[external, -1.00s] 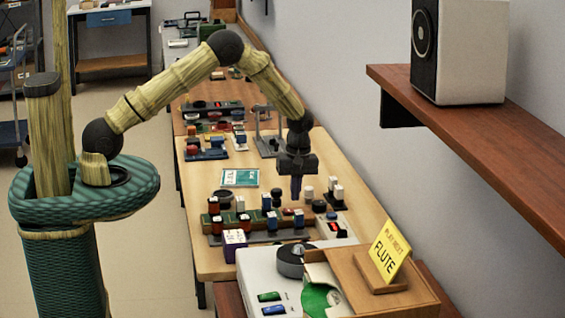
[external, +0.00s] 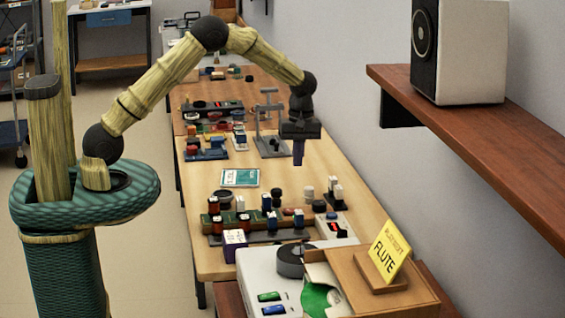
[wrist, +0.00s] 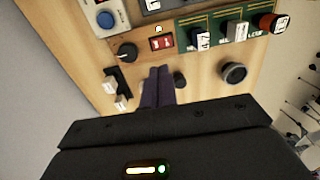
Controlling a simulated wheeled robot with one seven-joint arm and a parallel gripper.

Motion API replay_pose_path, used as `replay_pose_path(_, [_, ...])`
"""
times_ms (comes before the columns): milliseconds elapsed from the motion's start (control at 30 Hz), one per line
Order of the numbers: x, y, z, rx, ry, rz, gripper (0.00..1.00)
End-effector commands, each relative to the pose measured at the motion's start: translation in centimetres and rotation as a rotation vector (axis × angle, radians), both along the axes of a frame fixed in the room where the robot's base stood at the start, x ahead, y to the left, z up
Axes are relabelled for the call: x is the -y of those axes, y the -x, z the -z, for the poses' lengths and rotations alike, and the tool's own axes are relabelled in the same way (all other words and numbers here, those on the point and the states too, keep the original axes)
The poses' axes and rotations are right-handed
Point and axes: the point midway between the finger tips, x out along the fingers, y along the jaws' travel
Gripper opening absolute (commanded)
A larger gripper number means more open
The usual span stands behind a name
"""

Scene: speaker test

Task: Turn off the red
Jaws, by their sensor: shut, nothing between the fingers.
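A small red rocker switch (wrist: 162,42) in a dark frame lies on the wooden table, just past my fingertips in the wrist view. A red-and-black block with a white label (wrist: 268,22) is at the top right on a green strip. In the external view a red-topped block (external: 213,205) stands at the left of the near group. My gripper (external: 298,162) is shut and empty, pointing down above the table. Its purple fingers (wrist: 159,76) are together in the wrist view. I cannot tell which way the rocker switch is set.
A white box with a blue button (wrist: 106,19), a black knob (wrist: 126,51), white switches (wrist: 116,93) and a round dark knob (wrist: 233,72) surround the fingers. A wooden shelf (external: 480,160) juts out at right.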

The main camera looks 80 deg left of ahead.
Motion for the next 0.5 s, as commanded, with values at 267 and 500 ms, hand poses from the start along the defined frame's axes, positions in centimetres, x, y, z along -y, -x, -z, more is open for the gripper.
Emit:
replay_pose_path(267, [-0.67, -0.01, 0.25, -0.066, -0.002, 0.0, 0.0])
replay_pose_path(500, [-0.75, 0.07, -0.2, -0.079, -0.002, -0.001, 0.0])
